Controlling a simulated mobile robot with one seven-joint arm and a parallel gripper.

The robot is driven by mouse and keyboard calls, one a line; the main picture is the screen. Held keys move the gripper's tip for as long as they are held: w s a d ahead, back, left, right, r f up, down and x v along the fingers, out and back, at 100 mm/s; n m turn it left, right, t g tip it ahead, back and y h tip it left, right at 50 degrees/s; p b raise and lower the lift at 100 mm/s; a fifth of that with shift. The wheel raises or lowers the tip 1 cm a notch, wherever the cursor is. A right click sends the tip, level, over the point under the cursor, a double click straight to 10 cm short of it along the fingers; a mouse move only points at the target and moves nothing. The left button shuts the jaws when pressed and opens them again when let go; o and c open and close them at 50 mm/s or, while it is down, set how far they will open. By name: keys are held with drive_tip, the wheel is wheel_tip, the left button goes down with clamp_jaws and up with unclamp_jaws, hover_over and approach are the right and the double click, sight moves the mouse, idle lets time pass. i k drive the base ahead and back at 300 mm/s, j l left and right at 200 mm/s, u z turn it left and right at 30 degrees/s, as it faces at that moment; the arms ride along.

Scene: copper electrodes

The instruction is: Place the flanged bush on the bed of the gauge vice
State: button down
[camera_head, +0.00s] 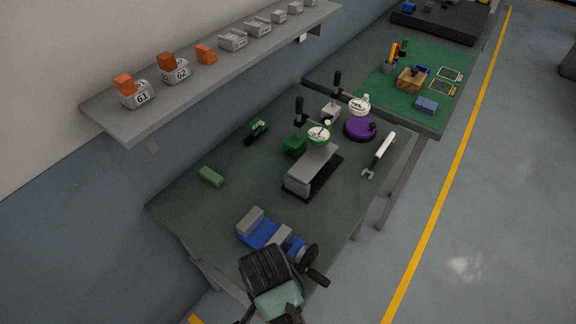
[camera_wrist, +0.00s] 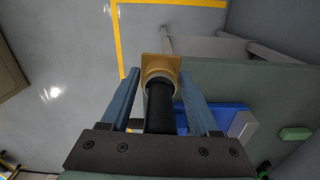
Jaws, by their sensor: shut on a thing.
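In the wrist view my gripper (camera_wrist: 159,82) is shut on the flanged bush (camera_wrist: 161,68), a brass-coloured piece with a squarish flange and a round collar. A dark cylinder lies between the fingers, behind the collar. The gauge vice (camera_head: 259,234) is blue with grey jaw blocks and a dark handwheel, at the near edge of the bench. Part of the vice (camera_wrist: 227,118) shows to the right of the fingers in the wrist view. In the head view my arm covers the near side of the vice, and the fingers and bush are hidden.
The dark green bench (camera_head: 235,205) carries a green block (camera_head: 211,176), a dial gauge on a grey stand (camera_head: 313,168), a purple round base (camera_head: 360,127) and a wrench (camera_head: 380,154). A wall shelf (camera_head: 215,72) holds numbered blocks. Bare bench lies left of the vice.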

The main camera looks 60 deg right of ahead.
sight(264, 235)
drive_tip(key=j+z, duration=0.1)
drive_tip(key=z, duration=0.25)
drive_tip(key=i+j+z, duration=0.1)
drive_tip(key=z, duration=0.2)
drive_tip(key=j+z, duration=0.1)
drive_tip(key=z, duration=0.25)
drive_tip(key=j+z, duration=0.3)
drive_tip(key=i+j+z, duration=0.1)
drive_tip(key=z, duration=0.15)
drive_tip(key=i+j, duration=0.15)
drive_tip(key=i, duration=0.35)
drive_tip(key=z, duration=0.05)
